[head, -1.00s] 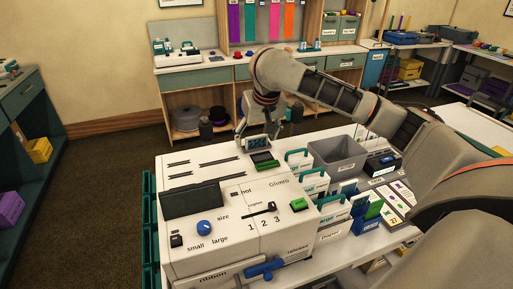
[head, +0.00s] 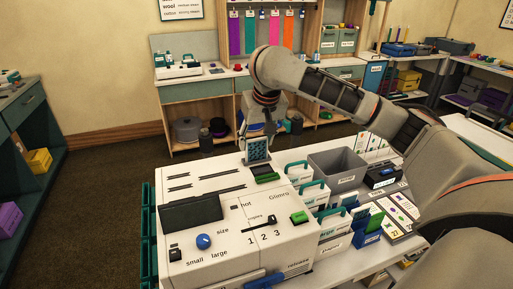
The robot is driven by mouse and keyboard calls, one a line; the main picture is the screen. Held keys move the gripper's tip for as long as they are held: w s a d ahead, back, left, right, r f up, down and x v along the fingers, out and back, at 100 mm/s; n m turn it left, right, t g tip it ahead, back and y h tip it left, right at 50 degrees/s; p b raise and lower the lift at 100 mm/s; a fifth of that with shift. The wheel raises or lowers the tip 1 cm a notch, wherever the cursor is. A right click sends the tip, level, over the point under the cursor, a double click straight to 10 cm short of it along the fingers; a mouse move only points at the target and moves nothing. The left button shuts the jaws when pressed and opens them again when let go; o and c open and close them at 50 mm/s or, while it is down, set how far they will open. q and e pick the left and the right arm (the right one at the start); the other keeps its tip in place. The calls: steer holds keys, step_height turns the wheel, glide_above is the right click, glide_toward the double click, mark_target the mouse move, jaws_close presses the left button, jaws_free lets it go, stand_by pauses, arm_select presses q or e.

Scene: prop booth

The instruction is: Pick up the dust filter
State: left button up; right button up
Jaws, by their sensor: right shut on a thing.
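The dust filter (head: 257,150) is a small panel with a teal, patterned face and a pale frame, seen in the head view near the back right of the white machine (head: 225,240). My right gripper (head: 257,135) is shut on its upper edge from above, and the filter hangs upright below the fingers. The filter's lower edge overlaps the machine's top near a dark part with a green strip (head: 266,178); I cannot tell whether it touches. My left gripper is out of view.
Right of the machine stand green-handled cartridges (head: 300,173), a grey bin (head: 337,166) and label cards (head: 400,205). A blue holder (head: 367,230) is close by. My right arm spans above them. A back counter (head: 200,80) stands behind a strip of open floor.

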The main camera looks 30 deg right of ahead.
step_height(320, 180, up, 17)
steer(key=shift+f, duration=0.15)
steer(key=shift+f, duration=0.1)
stand_by(0.5)
